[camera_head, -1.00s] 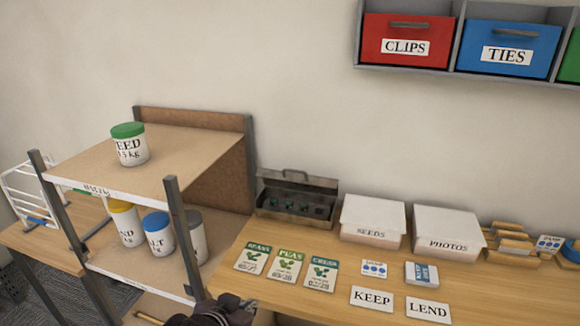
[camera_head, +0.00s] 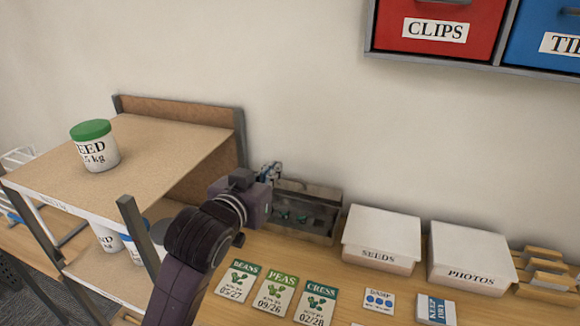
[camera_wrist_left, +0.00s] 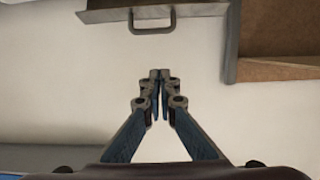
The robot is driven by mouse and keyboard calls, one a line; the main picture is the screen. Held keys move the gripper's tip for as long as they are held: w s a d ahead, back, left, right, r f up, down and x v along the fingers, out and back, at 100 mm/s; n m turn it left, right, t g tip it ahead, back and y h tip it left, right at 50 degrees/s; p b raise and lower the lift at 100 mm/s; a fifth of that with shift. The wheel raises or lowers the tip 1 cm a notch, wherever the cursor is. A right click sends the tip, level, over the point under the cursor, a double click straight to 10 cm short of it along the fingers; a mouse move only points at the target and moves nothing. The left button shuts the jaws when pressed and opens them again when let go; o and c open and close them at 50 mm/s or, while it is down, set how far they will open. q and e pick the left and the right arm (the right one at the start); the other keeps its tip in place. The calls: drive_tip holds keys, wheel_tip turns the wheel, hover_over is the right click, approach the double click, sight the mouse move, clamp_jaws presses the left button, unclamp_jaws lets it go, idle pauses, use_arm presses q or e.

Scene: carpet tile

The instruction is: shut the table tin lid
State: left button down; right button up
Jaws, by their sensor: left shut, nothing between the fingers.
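The grey metal table tin (camera_head: 296,226) stands on the wooden table against the wall, open, with small green items inside. Its lid (camera_head: 318,197) is raised at the back. In the wrist view the lid's edge (camera_wrist_left: 200,10) and its handle (camera_wrist_left: 152,27) show at the top. My left gripper (camera_head: 271,170) is at the lid's upper left end in the head view, partly hiding it. In the wrist view its fingertips (camera_wrist_left: 160,74) are together, empty, with a visible gap to the handle. My right gripper is out of view.
A shelf unit (camera_head: 150,160) with a green-lidded seed tub (camera_head: 95,148) stands left of the tin. A white SEEDS box (camera_head: 382,235) and PHOTOS box (camera_head: 470,258) stand to its right. Seed packets (camera_head: 275,293) lie in front. A wall rack with a red CLIPS drawer (camera_head: 437,29) hangs above.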

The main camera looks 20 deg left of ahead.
use_arm(q)
drive_tip(key=w, duration=0.3)
drive_tip(key=w+f+p, duration=0.1)
drive_tip(key=w, duration=0.1)
drive_tip(key=w+p, duration=0.1)
drive_tip(key=w, duration=0.2)
drive_tip(key=shift+w+d+f, duration=0.15)
drive_tip(key=shift+w, duration=0.2)
drive_tip(key=shift+s+f, duration=0.6)
drive_tip(key=shift+f, duration=0.3)
drive_tip(key=shift+s+f, duration=0.6)
drive_tip(key=shift+f, duration=0.3)
drive_tip(key=s+f+t+b, duration=0.2)
drive_tip(key=s+f+b, duration=0.4)
drive_tip(key=f+b, duration=0.1)
drive_tip(key=shift+s+f+t+b, duration=0.25)
drive_tip(key=shift+f+t+b, duration=0.15)
drive_tip(key=shift+b, duration=0.05)
